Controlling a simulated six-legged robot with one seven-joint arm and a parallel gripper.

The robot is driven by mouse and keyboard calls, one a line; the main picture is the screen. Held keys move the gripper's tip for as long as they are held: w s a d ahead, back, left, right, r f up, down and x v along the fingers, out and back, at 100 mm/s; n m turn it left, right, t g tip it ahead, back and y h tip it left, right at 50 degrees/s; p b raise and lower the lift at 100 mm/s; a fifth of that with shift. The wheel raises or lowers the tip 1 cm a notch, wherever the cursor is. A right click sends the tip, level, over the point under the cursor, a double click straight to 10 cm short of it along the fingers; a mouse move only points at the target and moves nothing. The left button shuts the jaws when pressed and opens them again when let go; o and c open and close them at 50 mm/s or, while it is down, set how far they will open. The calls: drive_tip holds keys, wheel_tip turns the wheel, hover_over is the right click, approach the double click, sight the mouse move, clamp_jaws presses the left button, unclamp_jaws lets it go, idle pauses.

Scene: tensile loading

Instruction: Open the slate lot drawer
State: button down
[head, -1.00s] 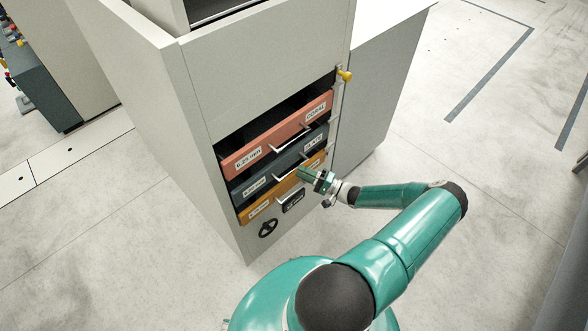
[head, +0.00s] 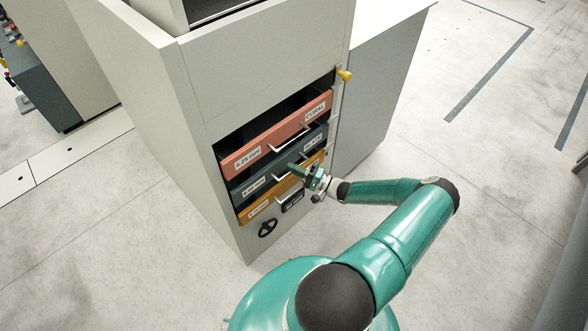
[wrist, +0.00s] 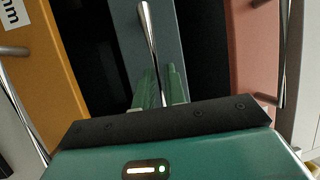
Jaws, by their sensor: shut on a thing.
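The slate drawer (head: 270,173) is the dark blue-grey front in the middle of the cabinet's stack, between a coral and an amber drawer. In the wrist view its front (wrist: 122,35) runs up the middle, with its silver bar handle (wrist: 148,32) leading down to the green fingers. My gripper (head: 294,168) is at the slate drawer's handle, and in the wrist view its fingers (wrist: 158,85) are shut on that handle. The fingers partly hide the grip. I see no clear outward shift of the slate front relative to its neighbours.
The coral drawer (head: 253,150) is just above and the amber drawer (head: 258,211) just below, each with a bar handle close to my gripper. A black handwheel (head: 268,228) sits lower on the cabinet (head: 205,130). The floor (head: 440,250) to the right is clear.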

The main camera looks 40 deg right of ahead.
drive_tip(key=s, duration=2.6)
drive_tip(key=shift+d, duration=0.35)
drive_tip(key=shift+s, duration=0.1)
drive_tip(key=c, duration=1.5)
unclamp_jaws()
drive_tip(key=shift+o, duration=0.2)
drive_tip(key=v, duration=1.3)
drive_tip(key=shift+s, duration=0.4)
drive_tip(key=shift+d, duration=0.15)
